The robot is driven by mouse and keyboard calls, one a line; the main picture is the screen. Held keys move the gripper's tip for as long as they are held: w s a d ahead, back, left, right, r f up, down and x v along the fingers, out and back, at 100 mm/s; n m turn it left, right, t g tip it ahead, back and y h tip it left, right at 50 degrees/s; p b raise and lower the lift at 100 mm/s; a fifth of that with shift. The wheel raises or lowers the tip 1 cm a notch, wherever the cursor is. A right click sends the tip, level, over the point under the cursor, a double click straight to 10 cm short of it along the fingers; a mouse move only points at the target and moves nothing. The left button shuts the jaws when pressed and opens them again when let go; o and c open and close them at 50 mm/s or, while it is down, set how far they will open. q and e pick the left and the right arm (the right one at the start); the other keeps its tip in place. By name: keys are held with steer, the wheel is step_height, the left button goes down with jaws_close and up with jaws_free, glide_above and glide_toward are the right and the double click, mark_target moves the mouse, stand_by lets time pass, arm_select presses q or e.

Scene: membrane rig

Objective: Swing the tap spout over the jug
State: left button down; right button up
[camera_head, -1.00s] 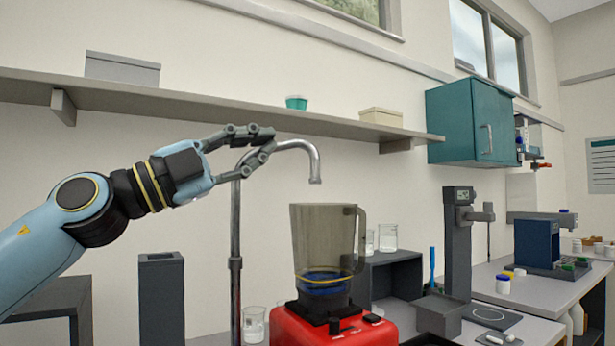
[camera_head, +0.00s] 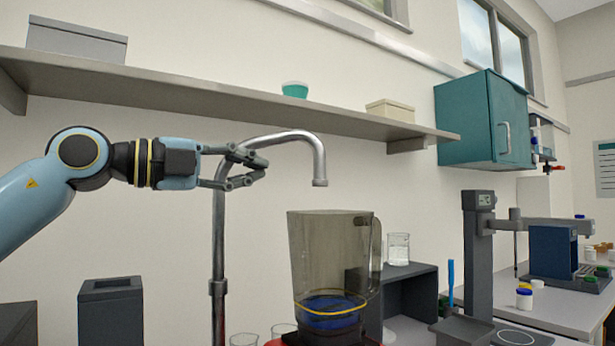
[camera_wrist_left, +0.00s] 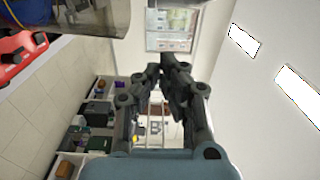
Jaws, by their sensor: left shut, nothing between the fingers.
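The tap spout (camera_head: 318,160) is a grey metal pipe that rises from a vertical post (camera_head: 218,260) and curves over to the right. Its downturned mouth hangs above the jug (camera_head: 328,262), over the right part of its opening as seen in the head view. The jug is a smoky see-through vessel with a handle on the right and a blue and yellow band low down. My left gripper (camera_head: 262,170) is shut and empty, by the post just below the start of the curve; I cannot tell whether it touches the pipe. It also shows shut in the left wrist view (camera_wrist_left: 168,62). My right gripper is out of view.
The jug stands on a red base, partly seen in the left wrist view (camera_wrist_left: 20,55). A long wall shelf (camera_head: 200,97) runs above the arm. A dark square block (camera_head: 110,312) stands at lower left.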

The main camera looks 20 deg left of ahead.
arm_select(q)
steer(key=p+x, duration=0.1)
steer(key=x, duration=0.3)
steer(key=a+p+x, duration=0.1)
steer(key=p+x, duration=0.1)
steer(key=x, duration=0.2)
steer(key=w+p+x, duration=0.1)
steer(key=x, duration=0.3)
steer(key=shift+w+a+r, duration=0.1)
steer(key=shift+a+r, duration=0.05)
steer(key=shift+r, duration=0.05)
steer(key=shift+w+f, duration=0.1)
steer(key=shift+w, duration=0.3)
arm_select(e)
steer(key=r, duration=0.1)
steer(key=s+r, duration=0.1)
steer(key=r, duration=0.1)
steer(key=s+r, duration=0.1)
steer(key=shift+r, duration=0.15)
arm_select(q)
steer(key=shift+p, duration=0.3)
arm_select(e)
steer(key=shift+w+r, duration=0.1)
